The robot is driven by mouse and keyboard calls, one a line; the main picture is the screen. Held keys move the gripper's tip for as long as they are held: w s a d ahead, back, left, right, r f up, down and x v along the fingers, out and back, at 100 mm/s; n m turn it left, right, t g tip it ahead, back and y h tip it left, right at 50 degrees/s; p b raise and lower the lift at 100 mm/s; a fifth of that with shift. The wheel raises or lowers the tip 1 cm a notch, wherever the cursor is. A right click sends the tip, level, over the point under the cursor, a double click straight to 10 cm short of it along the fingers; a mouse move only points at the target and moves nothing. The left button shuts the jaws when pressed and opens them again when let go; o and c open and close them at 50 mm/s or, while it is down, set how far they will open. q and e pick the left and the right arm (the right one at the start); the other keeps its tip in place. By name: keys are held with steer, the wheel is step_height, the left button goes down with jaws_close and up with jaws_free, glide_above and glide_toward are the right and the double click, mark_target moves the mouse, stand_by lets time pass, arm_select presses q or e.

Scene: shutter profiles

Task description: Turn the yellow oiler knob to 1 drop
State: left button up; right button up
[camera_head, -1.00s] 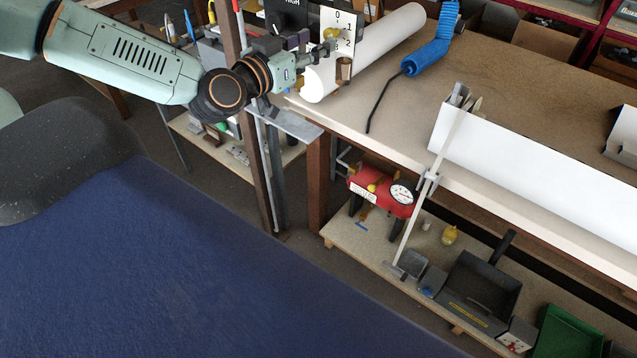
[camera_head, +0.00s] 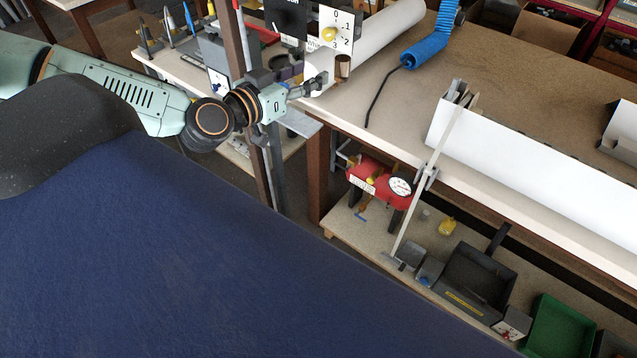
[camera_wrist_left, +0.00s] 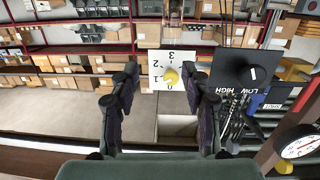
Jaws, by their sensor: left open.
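The yellow oiler knob (camera_head: 328,34) sits on a white dial plate (camera_head: 345,18) marked 0, 1, 2 and 3. I cannot make out for sure which number it points to. My left gripper (camera_head: 316,83) is below the knob in the head view, apart from it and empty. In the left wrist view the plate (camera_wrist_left: 153,59) is upside down, and the knob (camera_wrist_left: 170,76) appears between the two spread fingers of my left gripper (camera_wrist_left: 163,88). My right gripper is not in view.
A black LOW/HIGH switch panel (camera_wrist_left: 236,68) adjoins the plate. A brown post (camera_head: 246,100) stands by my left wrist. A white roll (camera_head: 390,35) and a blue coiled hose (camera_head: 426,50) lie on the bench (camera_head: 480,105). A red gauge unit (camera_head: 372,180) is below.

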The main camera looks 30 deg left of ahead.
arm_select(q)
steer(key=s+d+f+g+b, duration=0.1)
steer(key=d+f+g+b, duration=0.1)
steer(key=f, duration=0.5)
steer(key=s+d+f+g+b, duration=0.2)
steer(key=f+b, duration=0.3)
steer(key=f, duration=0.3)
steer(key=s+d+f+g+h+b, duration=0.1)
steer(key=s+d+f+b, duration=0.1)
steer(key=f+b, duration=0.2)
step_height(320, 180, down, 4)
steer(key=shift+s+d+r+g, duration=0.15)
steer(key=shift+s+d+g, duration=0.1)
steer(key=shift+d+g, duration=0.15)
steer(key=s+d+f+g+y+b, duration=0.1)
steer(key=s+f+g+b, duration=0.4)
steer(key=s+f, duration=0.8)
steer(key=s+d+f+n+g+y+b, duration=0.1)
steer(key=s+d+f+g+b, duration=0.3)
steer(key=s+f, duration=0.9)
steer(key=shift+s+d+f+g+y+b, duration=0.3)
steer(key=shift+g+y+b, duration=0.2)
steer(key=shift+g+b, duration=0.4)
steer(key=shift+r, duration=0.1)
